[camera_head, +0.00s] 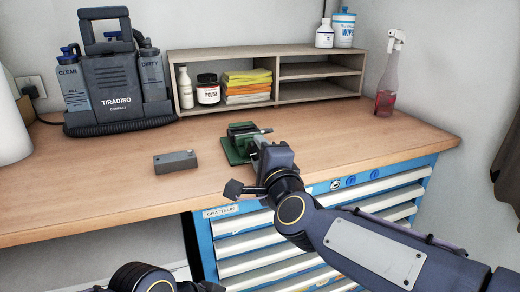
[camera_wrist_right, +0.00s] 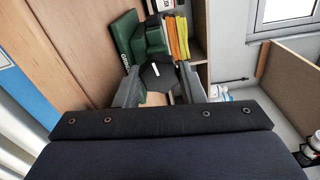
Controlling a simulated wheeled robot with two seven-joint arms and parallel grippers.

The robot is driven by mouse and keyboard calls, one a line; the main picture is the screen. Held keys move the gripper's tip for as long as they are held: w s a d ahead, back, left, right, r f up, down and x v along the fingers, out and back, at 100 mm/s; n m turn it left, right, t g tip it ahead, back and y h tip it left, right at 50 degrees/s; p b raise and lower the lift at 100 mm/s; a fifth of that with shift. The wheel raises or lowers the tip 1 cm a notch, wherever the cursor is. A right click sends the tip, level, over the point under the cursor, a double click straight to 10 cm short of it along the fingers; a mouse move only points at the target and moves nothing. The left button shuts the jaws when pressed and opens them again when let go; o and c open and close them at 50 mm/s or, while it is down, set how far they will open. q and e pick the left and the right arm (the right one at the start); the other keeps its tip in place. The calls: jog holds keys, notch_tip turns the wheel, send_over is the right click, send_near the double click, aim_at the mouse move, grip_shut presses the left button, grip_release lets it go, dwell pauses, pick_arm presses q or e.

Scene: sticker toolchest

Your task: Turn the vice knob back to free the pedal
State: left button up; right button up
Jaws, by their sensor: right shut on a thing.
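The green vice (camera_head: 234,143) stands near the front of the wooden workbench. In the right wrist view the vice (camera_wrist_right: 128,42) is at the top, with a dark knob (camera_wrist_right: 158,77) facing me that carries a short white mark. My right gripper (camera_head: 262,146) reaches the vice's near side, and in the wrist view its two fingers are shut on the knob, one on each side. A dark bar lies across the top of the vice; I cannot tell clearly whether it is the pedal.
A grey block (camera_head: 176,162) lies left of the vice. A grey cleaning machine (camera_head: 115,95) stands at the back left. A shelf (camera_head: 290,99) with bottles and folded cloths stands behind. A spray bottle (camera_head: 387,80) is at the right. Blue drawers (camera_head: 207,250) are below.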

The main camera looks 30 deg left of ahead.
jog(key=n+p, duration=0.2)
jog(key=n, duration=0.5)
jog(key=n+p, duration=0.2)
jog(key=n, duration=0.4)
jog(key=shift+s+n, duration=0.1)
jog(key=shift+n, duration=0.3)
jog(key=n+p, duration=0.1)
jog(key=n, duration=0.3)
jog(key=shift+a, duration=0.1)
jog(key=shift+n, duration=2.2)
jog(key=o, duration=1)
